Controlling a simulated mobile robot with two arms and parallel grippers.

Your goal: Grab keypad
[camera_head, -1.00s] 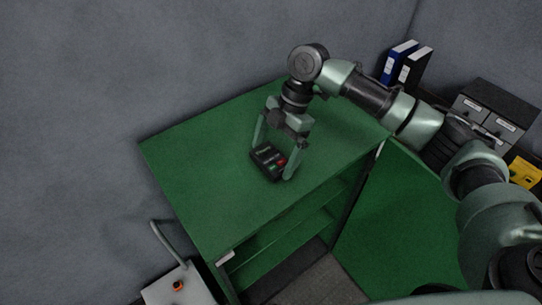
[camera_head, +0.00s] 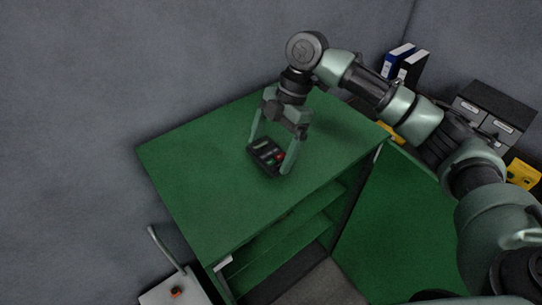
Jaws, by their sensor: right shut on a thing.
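The keypad (camera_head: 266,157) is a small black block with a few coloured keys, red and green among them. It is between the fingers of my right gripper (camera_head: 271,156), over the top of the green cabinet (camera_head: 200,190). The right gripper points down and is shut on the keypad, one finger on each side. The keypad looks slightly tilted; whether it still touches the cabinet top is hard to tell. My left gripper is not in view.
The cabinet's door (camera_head: 395,225) stands open at the right, showing shelves. Blue and black binders (camera_head: 405,64) and grey drawers (camera_head: 490,115) stand behind my right arm. A grey box with an orange button (camera_head: 176,292) is at lower left. The cabinet top's left part is clear.

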